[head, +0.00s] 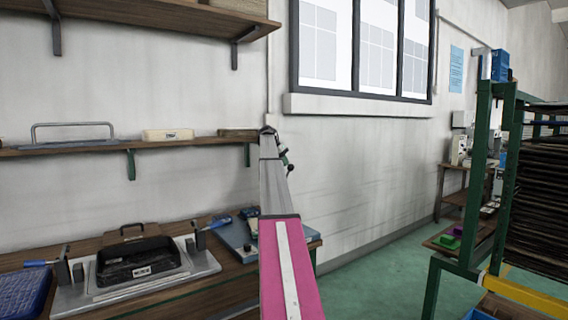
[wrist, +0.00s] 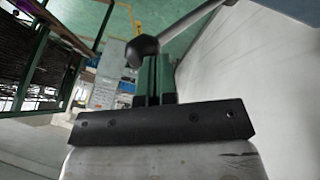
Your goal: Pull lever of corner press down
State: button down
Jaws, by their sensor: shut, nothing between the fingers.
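The lever shows in the wrist view as a metal rod (wrist: 188,22) ending in a dark ball knob (wrist: 141,47). The knob is just at the tips of my gripper's green fingers (wrist: 154,62), overlapping their left side; I cannot tell whether they touch. The fingers are together with nothing between them. In the head view my gripper (head: 284,157) is small at the far end of my arm, in front of the wall. A blue-grey base (head: 238,236), apparently the corner press, sits on the bench behind my arm, which hides much of it.
A clamping fixture with a black tray (head: 140,262) stands on the bench (head: 25,262) at left. A wall shelf (head: 90,148) runs above it. A green rack (head: 480,170) stands at right. The green floor (head: 375,270) between is largely clear.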

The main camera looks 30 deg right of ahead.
aim_at(289, 167)
jog(key=s+t, duration=0.1)
jog(key=s+f, duration=0.1)
jog(key=s+t, duration=0.1)
jog(key=shift+s+d+f+m+t, duration=0.1)
jog(key=shift+s+f+m+t, duration=0.05)
jog(key=shift+f+m+t, duration=0.2)
jog(key=s+f+m+t, duration=0.1)
jog(key=s+f+t, duration=0.2)
jog(key=f, duration=0.4)
jog(key=s+f+m+t, duration=0.2)
jog(key=s+f+t, duration=0.2)
jog(key=f+t, duration=0.2)
jog(key=shift+d+f, duration=0.2)
jog(key=shift+f, duration=0.45)
jog(key=shift+d, duration=0.1)
dwell(0.7)
jog(key=w+r+v, duration=0.1)
jog(key=v, duration=1)
jog(key=shift+d+r+t, duration=0.15)
jog(key=shift+r+t, duration=0.2)
jog(key=shift+r, duration=0.1)
